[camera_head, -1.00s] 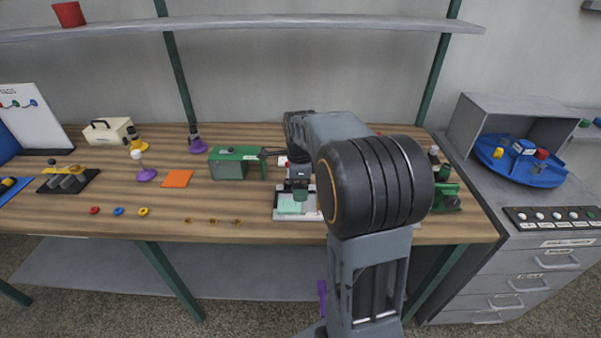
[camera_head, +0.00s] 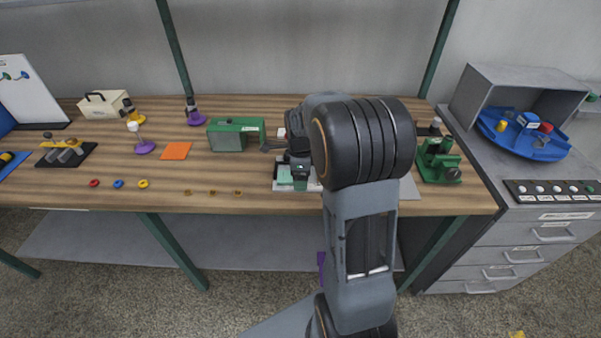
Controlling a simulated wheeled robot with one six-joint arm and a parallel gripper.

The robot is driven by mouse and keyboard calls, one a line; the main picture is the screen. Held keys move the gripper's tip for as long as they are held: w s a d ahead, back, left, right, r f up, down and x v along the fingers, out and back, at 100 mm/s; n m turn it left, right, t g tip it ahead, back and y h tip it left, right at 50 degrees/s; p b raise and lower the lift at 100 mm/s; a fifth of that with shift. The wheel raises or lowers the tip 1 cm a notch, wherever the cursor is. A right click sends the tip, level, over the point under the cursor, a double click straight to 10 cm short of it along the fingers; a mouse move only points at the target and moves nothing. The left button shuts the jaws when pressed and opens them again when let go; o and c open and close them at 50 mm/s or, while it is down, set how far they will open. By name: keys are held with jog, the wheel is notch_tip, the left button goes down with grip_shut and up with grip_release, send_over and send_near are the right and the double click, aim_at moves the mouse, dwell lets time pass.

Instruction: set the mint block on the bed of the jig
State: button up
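My gripper (camera_head: 300,168) points down over the front middle of the bench, directly above the jig. The jig (camera_head: 279,187) is a low, pale grey and white fixture, partly hidden by my gripper and arm. A mint-green patch (camera_head: 284,174) shows on the jig just left of my fingers, and more green shows between and below the fingertips. I take this green to be the mint block at the jig's bed, but its outline is too small and covered to be sure. Whether the fingers are shut on it or apart from it cannot be told.
A green machine (camera_head: 236,134) stands left of my gripper, close to it. A green vise-like fixture (camera_head: 438,160) stands at the right. An orange square (camera_head: 176,151) and small coloured rings (camera_head: 118,183) lie left. A blue turntable (camera_head: 522,135) sits on the right cabinet.

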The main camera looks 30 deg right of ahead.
jog(key=c, duration=1)
jog(key=shift+w, duration=0.1)
jog(key=shift+w+d+p, duration=0.2)
jog(key=shift+w+d, duration=0.15)
jog(key=shift+w, duration=0.25)
jog(key=shift+w+d+p, duration=0.2)
jog(key=shift+w+d, duration=0.15)
jog(key=shift+w, duration=0.2)
jog(key=shift+w+d+r, duration=0.1)
jog(key=shift+w, duration=0.1)
jog(key=o, duration=0.8)
jog(key=shift+r, duration=0.1)
jog(key=shift+c, duration=0.2)
jog(key=shift+o, duration=0.2)
jog(key=shift+r, duration=0.1)
jog(key=shift+o, duration=0.9)
notch_tip(320, 180, up, 13)
jog(key=p, duration=0.1)
jog(key=shift+s+r, duration=0.15)
